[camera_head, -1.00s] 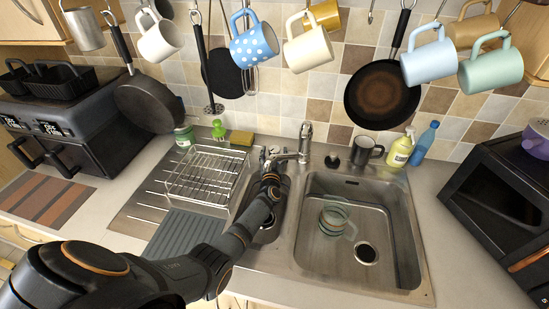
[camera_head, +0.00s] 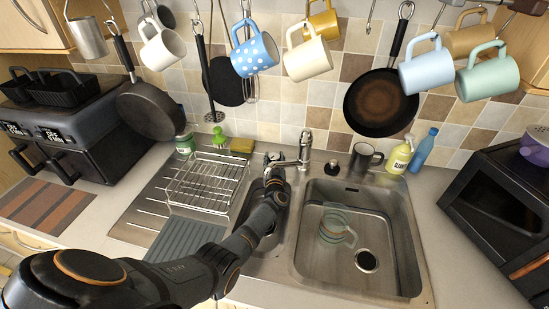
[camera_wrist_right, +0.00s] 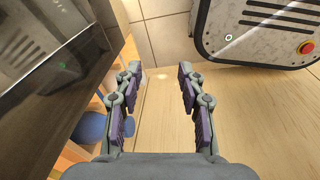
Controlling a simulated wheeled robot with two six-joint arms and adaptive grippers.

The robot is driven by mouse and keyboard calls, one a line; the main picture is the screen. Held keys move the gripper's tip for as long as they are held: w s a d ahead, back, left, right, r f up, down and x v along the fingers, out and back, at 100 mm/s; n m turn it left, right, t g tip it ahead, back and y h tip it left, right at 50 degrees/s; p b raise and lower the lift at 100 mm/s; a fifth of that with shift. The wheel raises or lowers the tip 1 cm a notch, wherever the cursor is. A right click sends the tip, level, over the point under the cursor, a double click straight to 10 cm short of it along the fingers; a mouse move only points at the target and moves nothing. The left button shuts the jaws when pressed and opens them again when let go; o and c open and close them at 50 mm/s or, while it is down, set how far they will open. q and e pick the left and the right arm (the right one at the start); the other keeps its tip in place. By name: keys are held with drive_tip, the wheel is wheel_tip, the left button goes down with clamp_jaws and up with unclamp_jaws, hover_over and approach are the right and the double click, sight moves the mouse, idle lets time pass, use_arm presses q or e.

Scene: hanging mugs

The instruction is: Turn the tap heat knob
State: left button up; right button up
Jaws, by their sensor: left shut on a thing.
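The metal tap (camera_head: 305,146) stands upright at the back rim of the sink (camera_head: 411,235). My left arm reaches over the small basin, and my left gripper (camera_head: 273,164) is just left of the tap, at the back rim. It is shut on what appears to be the tap heat knob, mostly hidden by the gripper. A small dark knob (camera_head: 332,167) shows right of the tap, apart from the gripper. My right gripper (camera_wrist_right: 160,74) is open and empty in the right wrist view, above a wooden floor.
A glass mug (camera_head: 337,228) lies in the main basin. A dish rack (camera_head: 206,181) stands left of my left arm. A dark mug (camera_head: 367,156) and a soap bottle (camera_head: 399,156) stand right of the tap. Mugs and pans hang above.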

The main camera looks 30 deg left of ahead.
use_arm(q)
drive_tip(key=shift+n+y, duration=0.3)
drive_tip(key=shift+y, duration=0.1)
drive_tip(key=o, duration=1.2)
